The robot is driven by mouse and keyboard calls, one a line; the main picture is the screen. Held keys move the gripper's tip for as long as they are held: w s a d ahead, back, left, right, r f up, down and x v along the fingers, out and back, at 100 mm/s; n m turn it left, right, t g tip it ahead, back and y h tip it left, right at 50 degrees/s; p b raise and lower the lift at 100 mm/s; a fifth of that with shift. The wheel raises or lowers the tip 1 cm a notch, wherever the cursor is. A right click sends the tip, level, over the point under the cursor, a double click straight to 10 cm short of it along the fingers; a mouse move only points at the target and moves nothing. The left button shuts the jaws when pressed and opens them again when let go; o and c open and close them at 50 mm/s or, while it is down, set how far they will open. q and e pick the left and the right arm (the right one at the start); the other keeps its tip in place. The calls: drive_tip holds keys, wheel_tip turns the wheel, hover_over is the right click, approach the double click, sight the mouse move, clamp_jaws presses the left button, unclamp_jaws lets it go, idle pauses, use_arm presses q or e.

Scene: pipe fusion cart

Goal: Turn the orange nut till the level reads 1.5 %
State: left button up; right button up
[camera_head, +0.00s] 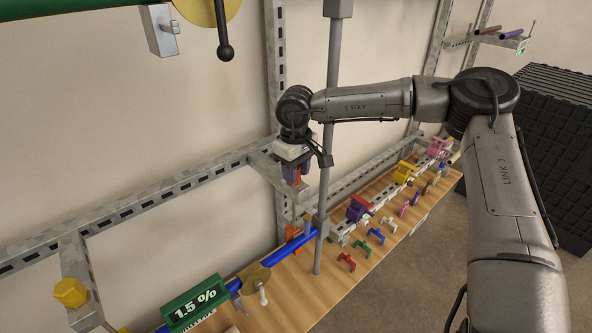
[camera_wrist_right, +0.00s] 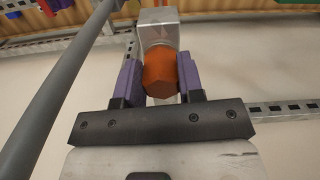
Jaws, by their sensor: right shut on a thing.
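The orange nut (camera_wrist_right: 160,74) sits on a grey metal block (camera_wrist_right: 157,24) in the right wrist view. The purple fingers of my right gripper (camera_head: 292,174) stand on either side of the nut and are shut on it. In the head view my gripper and wrist hide most of the nut. The level (camera_head: 194,299) is a green box with a dark display at the lower left, and it reads 1.5 %. My left gripper is not in view.
A grey vertical post (camera_head: 328,175) stands right beside my right gripper. A blue pipe (camera_head: 289,247) runs below it. A yellow nut (camera_head: 70,292) sits at the lower left. The wooden bench (camera_head: 345,288) carries several coloured clamps. A black crate stack (camera_head: 556,150) stands at right.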

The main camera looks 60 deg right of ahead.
drive_tip(key=o, duration=0.9)
drive_tip(key=shift+o, duration=0.2)
drive_tip(key=shift+r, duration=0.5)
wheel_tip(320, 180, up, 13)
